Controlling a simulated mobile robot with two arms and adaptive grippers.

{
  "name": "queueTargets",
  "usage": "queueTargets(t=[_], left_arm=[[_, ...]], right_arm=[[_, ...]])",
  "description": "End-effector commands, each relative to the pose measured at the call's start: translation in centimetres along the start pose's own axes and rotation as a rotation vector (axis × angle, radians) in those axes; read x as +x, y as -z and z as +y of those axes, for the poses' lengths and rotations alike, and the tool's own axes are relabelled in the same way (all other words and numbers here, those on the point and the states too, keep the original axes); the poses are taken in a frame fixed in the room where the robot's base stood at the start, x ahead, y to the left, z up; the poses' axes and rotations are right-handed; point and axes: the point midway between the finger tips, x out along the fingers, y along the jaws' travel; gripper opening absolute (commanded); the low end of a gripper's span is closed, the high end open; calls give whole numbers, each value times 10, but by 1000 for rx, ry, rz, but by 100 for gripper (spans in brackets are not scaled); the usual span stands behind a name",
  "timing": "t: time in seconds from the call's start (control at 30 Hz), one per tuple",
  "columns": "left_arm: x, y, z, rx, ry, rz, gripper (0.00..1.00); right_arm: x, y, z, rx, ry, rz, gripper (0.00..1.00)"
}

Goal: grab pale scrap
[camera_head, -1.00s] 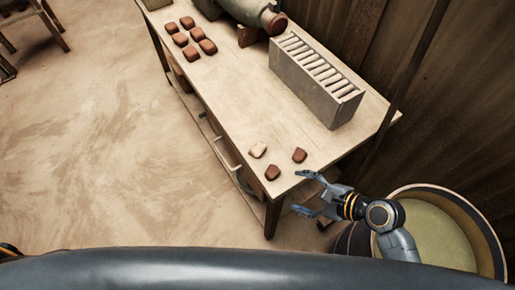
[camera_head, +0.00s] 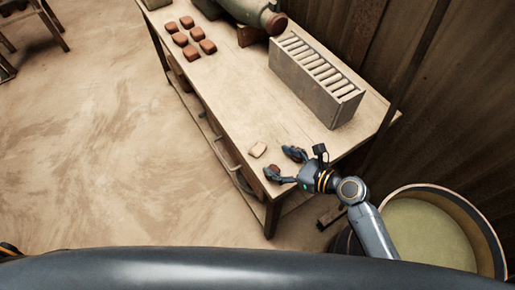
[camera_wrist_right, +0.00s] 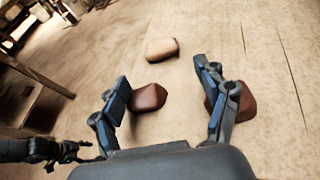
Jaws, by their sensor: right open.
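The pale scrap (camera_head: 258,150) lies flat on the near end of the workbench; it also shows in the right wrist view (camera_wrist_right: 161,49), ahead of the fingertips. My right gripper (camera_head: 281,163) is open and empty, low over the bench end, its fingers pointing toward the pale scrap and apart from it. In the right wrist view, one dark red scrap (camera_wrist_right: 149,98) lies between the fingers, close to the left one. Another dark red scrap (camera_wrist_right: 236,102) is partly hidden by the right finger. My left gripper (camera_wrist_right: 70,151) seems to show small and dark at the left edge there.
The workbench (camera_head: 225,110) carries a grey box with a row of slats (camera_head: 315,85) and several red-brown tiles (camera_head: 190,37) farther back. A round tub (camera_head: 435,225) stands at the right by the wooden wall. The bench middle is clear.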

Motion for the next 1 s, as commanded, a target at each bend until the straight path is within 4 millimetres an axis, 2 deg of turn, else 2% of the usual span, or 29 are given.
queueTargets(t=[0.33, 0.47, 0.67, 0.93, 0.97, 1.0], left_arm=[[0, 0, 0, 0, 0, -1, 65], [0, 0, 0, 0, 0, -1, 65], [0, 0, -1, 0, 1, 0, 65], [0, 0, -1, 0, 1, 0, 65], [0, 0, -1, 0, 1, 0, 65], [0, 0, -1, 0, 1, 0, 65]], right_arm=[[45, -7, -3, -1, 0, 0, 75], [52, -6, -4, -2, 1, 1, 75], [52, -7, -3, -2, 1, 1, 75], [52, -7, -3, -2, 1, 1, 22], [52, -7, -3, -2, 0, 1, 17], [52, -7, -3, -2, 1, 0, 17]])
